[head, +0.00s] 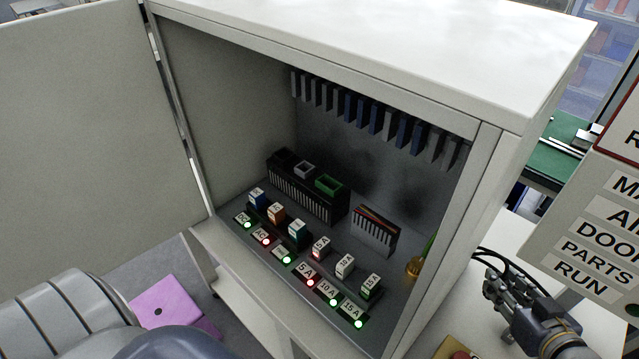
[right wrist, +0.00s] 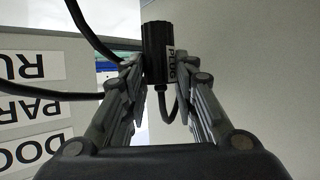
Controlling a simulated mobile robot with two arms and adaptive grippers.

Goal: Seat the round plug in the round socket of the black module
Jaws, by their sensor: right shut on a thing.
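The round plug (right wrist: 156,48) is a black ribbed cylinder with a white PLUG label and a black cable. In the right wrist view it sits upright between the fingertips of my right gripper (right wrist: 162,72), which is shut on it. In the head view my right gripper (head: 492,278) is outside the cabinet, right of its right wall; the plug is hard to make out there. The black module (head: 300,197) stands inside the cabinet at the back left, with black, grey and green sockets on its top. Which one is round is too small to tell. My left gripper is not in view.
The cabinet (head: 370,35) is open, its door (head: 85,120) swung left. Its right wall stands between my right gripper and the module. Labelled coloured blocks with lit lamps, a ribbed terminal block (head: 374,232) and a brass part (head: 414,267) are inside. A sign (head: 600,220) hangs at right.

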